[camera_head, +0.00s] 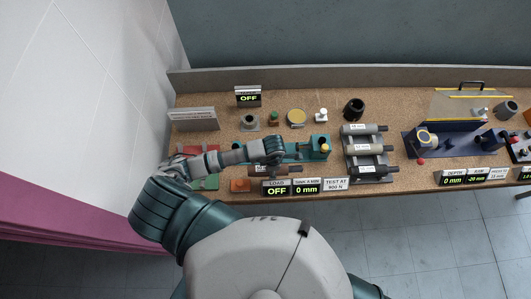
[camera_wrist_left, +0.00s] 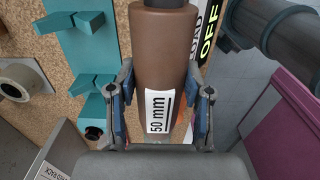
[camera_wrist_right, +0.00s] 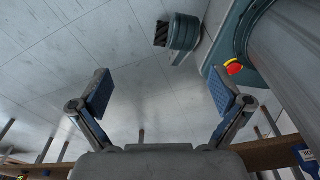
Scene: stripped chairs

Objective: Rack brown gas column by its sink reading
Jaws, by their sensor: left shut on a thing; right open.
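The brown gas column (camera_wrist_left: 165,50) carries a white "50 mm" label and lies between the fingers of my left gripper (camera_wrist_left: 162,78), which is shut on it. In the head view the column (camera_head: 288,169) lies along the bench's front side, partly hidden by my left wrist. The sink display (camera_head: 307,187) reads 0 mm. The load display (camera_head: 276,188) reads OFF. The teal test fixture (camera_head: 312,147) stands behind the column; its teal blocks show in the left wrist view (camera_wrist_left: 92,55). My right gripper (camera_wrist_right: 160,95) is open and empty, above the floor.
A rack of grey cylinders (camera_head: 366,148) stands right of the fixture. Red (camera_head: 190,149), green (camera_head: 208,183) and orange (camera_head: 240,185) pieces lie at the left. A "TEST AT 900 N" sign (camera_head: 336,184) stands at the front edge. Small parts line the back.

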